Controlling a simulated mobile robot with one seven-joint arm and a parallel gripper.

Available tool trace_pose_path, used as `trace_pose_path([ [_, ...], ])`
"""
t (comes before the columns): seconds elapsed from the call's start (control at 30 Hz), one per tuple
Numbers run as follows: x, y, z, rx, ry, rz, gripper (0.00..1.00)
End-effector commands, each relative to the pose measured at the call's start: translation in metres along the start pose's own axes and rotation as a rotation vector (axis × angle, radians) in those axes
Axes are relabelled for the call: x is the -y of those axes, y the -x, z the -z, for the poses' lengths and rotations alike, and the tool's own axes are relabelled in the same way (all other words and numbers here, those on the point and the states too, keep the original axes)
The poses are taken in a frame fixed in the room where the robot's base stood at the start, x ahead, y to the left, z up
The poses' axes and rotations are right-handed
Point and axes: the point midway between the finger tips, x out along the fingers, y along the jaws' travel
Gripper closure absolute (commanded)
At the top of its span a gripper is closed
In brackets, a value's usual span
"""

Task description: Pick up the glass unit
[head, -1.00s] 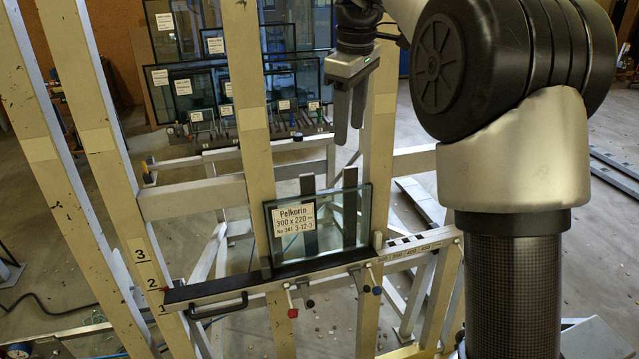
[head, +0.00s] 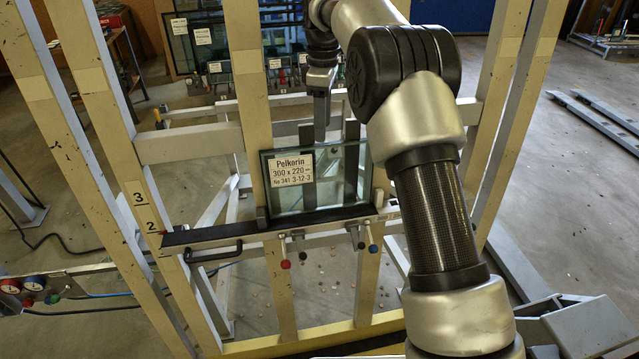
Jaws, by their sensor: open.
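The glass unit (head: 330,184) is a small clear rectangular pane with a white label reading "Pelkorin 300 x 220". It stands on the dark ledge (head: 215,232) of the tilting frame, leaning back against the uprights. Whether the fingertips overlap the pane's top edge is unclear.
Cream uprights (head: 245,60) of the frame stand left and right of the glass. Red and blue knobs (head: 286,264) and a black handle (head: 212,254) sit under the ledge. More labelled panes (head: 205,55) stand in a rack behind.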

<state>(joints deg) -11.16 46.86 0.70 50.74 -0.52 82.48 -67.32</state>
Motion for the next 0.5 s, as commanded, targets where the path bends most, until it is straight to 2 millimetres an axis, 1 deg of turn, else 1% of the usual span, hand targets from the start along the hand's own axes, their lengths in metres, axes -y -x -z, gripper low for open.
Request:
trace_pose_path([
  [0.03, 0.001, -0.01, 0.0, 0.002, 0.0, 0.002, 0.53],
  [0.1, 0.0, -0.018, 0.0, 0.001, 0.0, 0.001, 0.53],
  [0.33, 0.001, -0.034, 0.001, 0.0, 0.0, 0.001, 0.53],
  [0.5, 0.003, -0.059, 0.005, 0.001, -0.001, 0.002, 0.53],
])
